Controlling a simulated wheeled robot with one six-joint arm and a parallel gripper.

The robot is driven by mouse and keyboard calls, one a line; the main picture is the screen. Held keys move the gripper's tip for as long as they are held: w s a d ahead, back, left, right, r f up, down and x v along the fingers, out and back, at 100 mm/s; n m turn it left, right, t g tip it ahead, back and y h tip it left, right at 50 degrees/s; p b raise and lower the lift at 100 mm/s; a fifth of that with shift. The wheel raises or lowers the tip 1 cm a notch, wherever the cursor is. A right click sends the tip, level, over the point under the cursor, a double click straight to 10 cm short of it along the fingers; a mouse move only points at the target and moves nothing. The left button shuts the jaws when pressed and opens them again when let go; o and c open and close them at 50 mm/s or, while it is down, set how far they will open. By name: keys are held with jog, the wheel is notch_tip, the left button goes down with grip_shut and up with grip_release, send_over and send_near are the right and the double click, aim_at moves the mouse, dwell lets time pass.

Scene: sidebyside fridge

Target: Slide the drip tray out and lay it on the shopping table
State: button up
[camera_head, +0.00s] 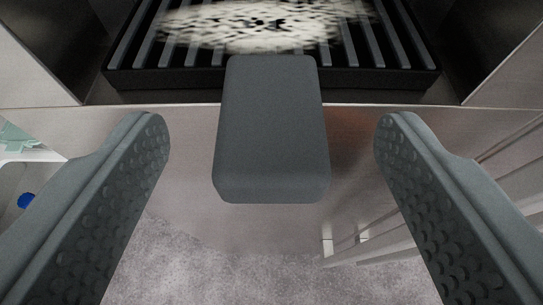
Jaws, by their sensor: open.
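The drip tray (120,80) is black with grey slats and sits in a dark recess at the top of the view. A thick grey tab (271,130) sticks out from its front edge toward me. My gripper (272,122) is open, with one padded finger on each side of the tab. There is a clear gap between each finger and the tab, and neither touches it. The far part of the tray is cut off by the top of the picture. The shopping table is not recognisable here.
A pale speckled patch (265,25) lies over the slats; what it is I cannot tell. Light panels (30,70) flank the recess on both sides. A smooth reflective front (190,150) drops below it to a grey speckled floor (240,275). A white open compartment with a blue spot is at the left edge.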

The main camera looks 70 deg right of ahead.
aim_at(271, 102)
jog(key=shift+x, duration=2.8)
jog(key=shift+f, duration=0.1)
jog(key=c, duration=1.2)
jog(key=o, duration=0.3)
jog(key=shift+a, duration=0.1)
jog(key=shift+c, duration=1.3)
jog(key=shift+s+a, duration=0.1)
